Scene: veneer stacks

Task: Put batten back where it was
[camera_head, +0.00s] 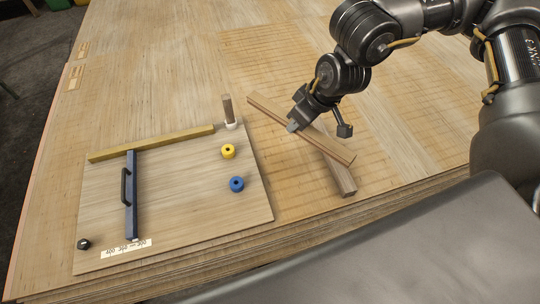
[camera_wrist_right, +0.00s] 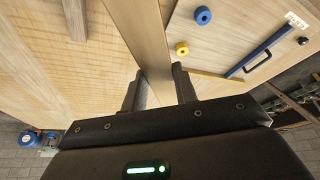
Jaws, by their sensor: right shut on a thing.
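My right gripper (camera_head: 293,125) is shut on a long light-wood batten (camera_head: 328,145) near its middle. The batten slants from upper left to lower right, right of the thin board (camera_head: 200,185). It crosses above a second, thicker wooden piece (camera_head: 343,178); I cannot tell whether they touch. In the right wrist view the batten (camera_wrist_right: 142,35) runs between the fingers (camera_wrist_right: 158,88), and the thicker piece (camera_wrist_right: 75,18) shows apart to its left. My left gripper is out of view.
The veneer stack (camera_head: 170,60) is clear behind the board.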

